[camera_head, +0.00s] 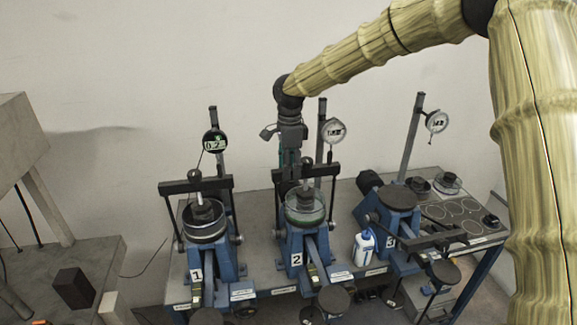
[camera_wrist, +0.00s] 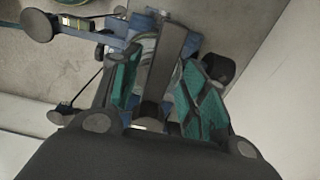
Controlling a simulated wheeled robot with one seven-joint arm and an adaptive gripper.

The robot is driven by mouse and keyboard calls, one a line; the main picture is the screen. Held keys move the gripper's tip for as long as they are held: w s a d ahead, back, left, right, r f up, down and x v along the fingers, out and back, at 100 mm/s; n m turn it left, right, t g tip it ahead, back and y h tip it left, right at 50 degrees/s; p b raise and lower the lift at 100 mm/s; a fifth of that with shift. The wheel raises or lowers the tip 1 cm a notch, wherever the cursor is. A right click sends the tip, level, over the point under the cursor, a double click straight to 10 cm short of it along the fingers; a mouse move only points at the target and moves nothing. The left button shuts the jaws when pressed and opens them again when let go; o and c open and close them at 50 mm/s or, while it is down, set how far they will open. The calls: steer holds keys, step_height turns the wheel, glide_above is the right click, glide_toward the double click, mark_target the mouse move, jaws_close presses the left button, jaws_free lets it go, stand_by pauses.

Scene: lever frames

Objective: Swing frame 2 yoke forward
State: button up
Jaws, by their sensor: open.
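Frame 2 (camera_head: 296,255) is the middle blue lever frame, marked "2". Its dark yoke (camera_head: 322,172) stands upright, with the crossbar above a round cell (camera_head: 305,208). My gripper (camera_head: 290,170) points down at the crossbar, near its left half, and hides part of it. In the wrist view, the dark yoke bar (camera_wrist: 168,62) runs between the two green-padded fingers of my gripper (camera_wrist: 162,85). The fingers are apart, one on each side of the bar. I cannot tell whether either finger touches it.
Frame 1 (camera_head: 197,262) stands left with its yoke (camera_head: 180,187) upright. Frame 3 (camera_head: 397,215) stands right with its yoke (camera_head: 440,240) tipped forward and down. Posts with dial gauges (camera_head: 335,131) rise behind the frames. A white bottle (camera_head: 364,248) stands between frames 2 and 3.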

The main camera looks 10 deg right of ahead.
steer(key=shift+f, duration=0.85)
steer(key=shift+c, duration=0.3)
